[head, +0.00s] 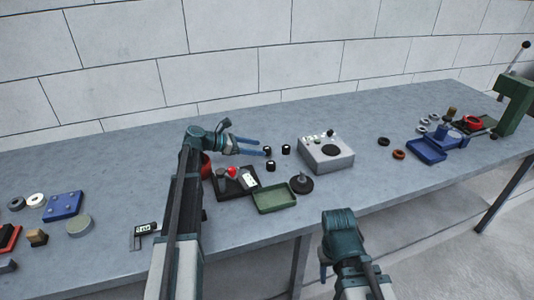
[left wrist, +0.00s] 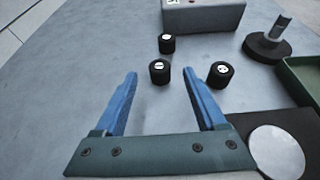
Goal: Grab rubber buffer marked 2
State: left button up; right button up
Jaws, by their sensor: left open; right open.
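Three short black rubber buffers with white top labels stand upright on the grey table. In the head view they are a far-right one (head: 286,149), a near one (head: 270,165) and one by my left fingertips (head: 267,151). The left wrist view shows them as far (left wrist: 167,43), right (left wrist: 220,74) and middle (left wrist: 159,71). I cannot surely read which is marked 2. My left gripper (head: 262,147) is open and empty, with the middle buffer ahead between its blue fingers (left wrist: 160,73). My right gripper (head: 323,270) is off the table's front edge, its fingers mostly hidden.
A grey control box (head: 326,155) stands right of the buffers. A green tray (head: 275,198) and a black round-based post (head: 301,184) are nearer the front edge. A dark plate (head: 237,186) with a red knob lies under my left arm.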

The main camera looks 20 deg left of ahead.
aim_at(265, 148)
pick_arm(q)
jog(key=b+x, duration=0.1)
jog(key=x, duration=0.2)
jog(key=shift+w+d+f, duration=0.1)
jog(key=shift+d, duration=0.05)
grip_shut()
